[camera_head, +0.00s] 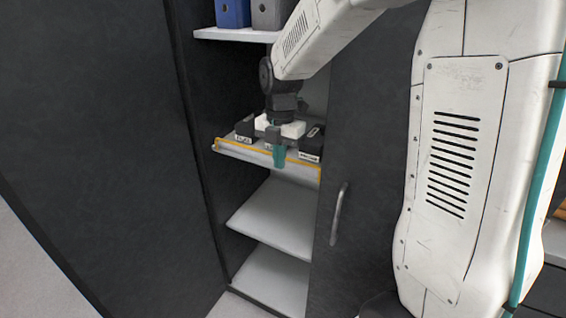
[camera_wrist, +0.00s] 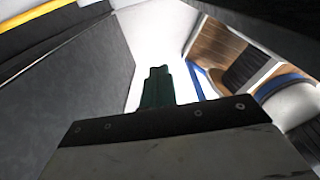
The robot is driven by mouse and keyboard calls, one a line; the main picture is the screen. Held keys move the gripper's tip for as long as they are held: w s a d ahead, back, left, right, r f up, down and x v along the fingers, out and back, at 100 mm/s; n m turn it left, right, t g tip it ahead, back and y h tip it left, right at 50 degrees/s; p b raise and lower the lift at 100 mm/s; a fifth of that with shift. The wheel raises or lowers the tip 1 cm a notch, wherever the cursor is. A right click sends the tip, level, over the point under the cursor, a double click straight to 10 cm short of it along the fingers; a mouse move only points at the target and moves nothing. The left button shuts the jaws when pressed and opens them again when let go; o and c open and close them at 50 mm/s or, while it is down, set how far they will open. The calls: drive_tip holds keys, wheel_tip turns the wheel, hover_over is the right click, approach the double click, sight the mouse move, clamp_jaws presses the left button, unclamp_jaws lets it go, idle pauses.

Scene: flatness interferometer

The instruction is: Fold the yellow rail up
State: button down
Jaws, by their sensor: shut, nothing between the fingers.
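The yellow rail (camera_head: 237,148) runs along the front edge of a white shelf inside the dark cabinet in the head view. It looks like a thin frame; its exact tilt is hard to tell. My gripper (camera_head: 279,158), with teal fingertips, hangs in front of the shelf and overlaps the middle of the rail. The fingers are shut with nothing between them. I cannot tell whether they touch the rail. In the wrist view my gripper (camera_wrist: 158,85) shows its teal fingers together, and a yellow strip (camera_wrist: 30,14) crosses the top left corner.
Dark boxes with white labels (camera_head: 245,130) (camera_head: 310,146) stand on the railed shelf. Blue and grey binders (camera_head: 233,12) (camera_head: 268,14) are on the shelf above. Lower shelves (camera_head: 270,215) are empty. A dark door with a handle (camera_head: 338,214) is at right, and a dark panel (camera_head: 90,140) at left.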

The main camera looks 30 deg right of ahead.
drive_tip(key=shift+s+a+r, duration=0.1)
drive_tip(key=shift+s, duration=1.15)
